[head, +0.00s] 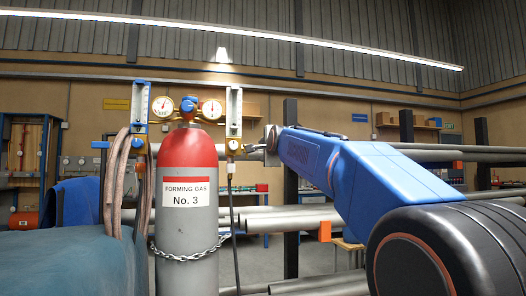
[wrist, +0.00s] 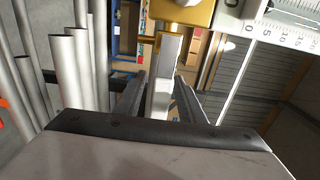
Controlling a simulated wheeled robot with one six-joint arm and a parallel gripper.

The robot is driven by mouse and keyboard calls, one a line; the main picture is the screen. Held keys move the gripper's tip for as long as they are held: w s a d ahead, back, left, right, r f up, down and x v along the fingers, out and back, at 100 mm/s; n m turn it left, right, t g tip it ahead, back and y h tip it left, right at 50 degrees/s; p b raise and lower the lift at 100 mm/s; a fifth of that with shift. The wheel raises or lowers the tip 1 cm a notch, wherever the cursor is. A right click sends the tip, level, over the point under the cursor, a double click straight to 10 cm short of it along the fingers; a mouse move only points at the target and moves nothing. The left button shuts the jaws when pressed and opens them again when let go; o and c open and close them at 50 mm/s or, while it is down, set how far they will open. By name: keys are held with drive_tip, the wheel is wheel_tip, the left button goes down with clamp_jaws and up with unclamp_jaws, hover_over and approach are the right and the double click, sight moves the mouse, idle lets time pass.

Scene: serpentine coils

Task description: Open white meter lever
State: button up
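The white meter (head: 234,105) is an upright flow meter with a brass valve body (head: 233,146), right of the cylinder's gauges in the head view. In the wrist view its graduated white scale (wrist: 285,32) is at the upper right and its brass body (wrist: 186,11) at the top. A pale, flat lever (wrist: 168,62) runs from that body down between my fingers. My gripper (wrist: 160,84) is open, with one dark finger on each side of the lever. The right finger looks close to it; I cannot tell whether it touches. In the head view my gripper (head: 262,146) is just right of the valve body.
The grey cylinder (head: 186,240) with a red top and "FORMING GAS No. 3" label stands chained left of my arm. A blue-bodied meter (head: 140,110) and brown hose (head: 114,185) are further left. Pipes (head: 285,222) lie behind; they also fill the wrist view's left (wrist: 78,65).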

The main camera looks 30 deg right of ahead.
clamp_jaws()
drive_tip(key=shift+r+n, duration=0.1)
drive_tip(key=shift+n, duration=0.2)
drive_tip(key=shift+w+a+r+n, duration=0.25)
drive_tip(key=shift+a+r+n, duration=0.65)
drive_tip(key=shift+n, duration=1.75)
drive_tip(key=shift+w+a+r+n, duration=0.25)
drive_tip(key=shift+a+r+n, duration=0.6)
drive_tip(key=shift+n, duration=1.75)
drive_tip(key=shift+w+a+r+n, duration=0.25)
drive_tip(key=shift+a+r+n, duration=0.65)
drive_tip(key=shift+n, duration=1.75)
drive_tip(key=shift+d+r, duration=0.1)
drive_tip(key=shift+r, duration=0.05)
